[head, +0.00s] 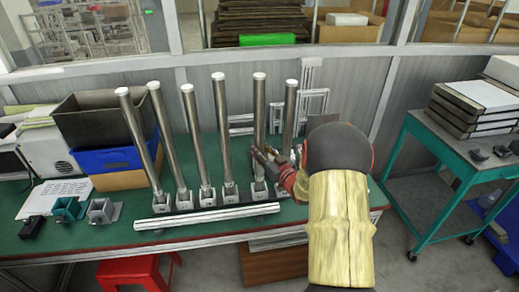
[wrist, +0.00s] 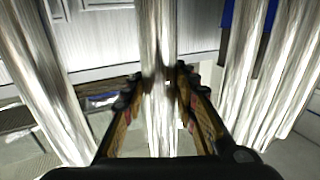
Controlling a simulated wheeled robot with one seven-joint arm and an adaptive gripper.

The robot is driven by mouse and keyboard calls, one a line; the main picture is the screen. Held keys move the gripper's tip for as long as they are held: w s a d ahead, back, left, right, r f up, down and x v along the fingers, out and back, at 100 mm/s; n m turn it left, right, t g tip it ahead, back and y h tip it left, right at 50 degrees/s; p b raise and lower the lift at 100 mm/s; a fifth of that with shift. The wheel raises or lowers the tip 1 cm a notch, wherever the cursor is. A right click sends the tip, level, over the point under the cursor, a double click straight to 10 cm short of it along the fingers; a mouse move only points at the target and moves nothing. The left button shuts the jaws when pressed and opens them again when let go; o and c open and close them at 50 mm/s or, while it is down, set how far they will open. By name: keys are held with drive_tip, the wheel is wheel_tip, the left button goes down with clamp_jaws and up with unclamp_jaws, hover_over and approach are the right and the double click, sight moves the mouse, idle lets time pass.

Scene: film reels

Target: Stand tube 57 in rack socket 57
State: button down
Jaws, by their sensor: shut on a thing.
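Several tall metal tubes with white tops stand in a row in the head view, their feet at small grey sockets of a rack (head: 240,210) on the bench. My gripper (head: 264,156) is shut on one tube (head: 259,105), second from the right, on its lower half. That tube looks nearly upright, and its foot is at a socket (head: 258,190); I cannot tell whether it is fully seated. In the wrist view the held tube (wrist: 158,35) runs between my gripper's two fingers (wrist: 160,85). No numbers are readable.
Neighbouring tubes stand close on both sides, as the wrist view shows (wrist: 48,85). A ribbed white bar (head: 207,219) lies in front of the rack. Bins (head: 100,110) and small blocks (head: 103,210) are at the left. A teal cart (head: 445,150) stands right.

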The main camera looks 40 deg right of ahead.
drive_tip(key=shift+f+b, duration=0.4)
drive_tip(key=shift+f, duration=0.05)
drive_tip(key=c, duration=1.7)
unclamp_jaws()
drive_tip(key=shift+f, duration=0.15)
drive_tip(key=s, duration=0.3)
drive_tip(key=s+a+p, duration=0.1)
drive_tip(key=s, duration=0.3)
drive_tip(key=s+a, duration=0.1)
drive_tip(key=s, duration=0.3)
drive_tip(key=shift+w, duration=0.1)
